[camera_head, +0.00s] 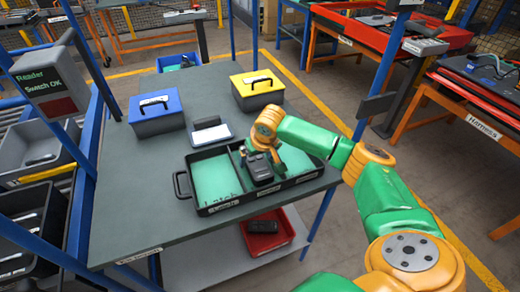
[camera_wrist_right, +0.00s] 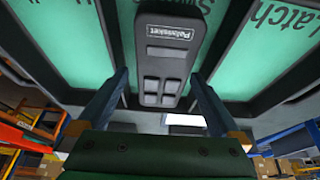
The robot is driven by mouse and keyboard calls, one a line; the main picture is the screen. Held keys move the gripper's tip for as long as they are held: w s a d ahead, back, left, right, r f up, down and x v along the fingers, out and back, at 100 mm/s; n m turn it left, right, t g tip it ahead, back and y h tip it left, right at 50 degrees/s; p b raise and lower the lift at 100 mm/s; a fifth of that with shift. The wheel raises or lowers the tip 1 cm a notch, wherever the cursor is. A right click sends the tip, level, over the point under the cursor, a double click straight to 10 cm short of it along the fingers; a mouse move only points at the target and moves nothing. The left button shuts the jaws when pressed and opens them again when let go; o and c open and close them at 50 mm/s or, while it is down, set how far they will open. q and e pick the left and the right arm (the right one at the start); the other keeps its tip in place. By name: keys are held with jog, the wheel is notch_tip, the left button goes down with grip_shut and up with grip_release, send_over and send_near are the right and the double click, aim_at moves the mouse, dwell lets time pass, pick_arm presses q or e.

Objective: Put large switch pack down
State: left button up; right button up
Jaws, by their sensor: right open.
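The large switch pack (camera_head: 262,168) is a dark grey block with a label and several square buttons. It sits in the middle compartment of the black parts tray (camera_head: 241,203), whose teal floor shows around it. In the right wrist view the pack (camera_wrist_right: 165,58) lies between the two fingers of my right gripper (camera_wrist_right: 159,85), with a gap on each side. My right gripper (camera_head: 258,151) is open over the pack in the head view and hides part of it. I cannot tell whether the pack rests fully flat. My left gripper is not in view.
A blue case (camera_head: 156,112), a yellow case (camera_head: 257,90) and a small grey stand (camera_head: 211,132) are behind the tray on the grey table (camera_head: 130,215). A reader (camera_head: 46,82) at left shows "Switch OK". A red bin (camera_head: 267,235) is on the lower shelf.

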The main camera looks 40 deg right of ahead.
jog(key=d+v, duration=0.1)
jog(key=v, duration=0.9)
jog(key=shift+a, duration=0.45)
jog(key=shift+s, duration=0.15)
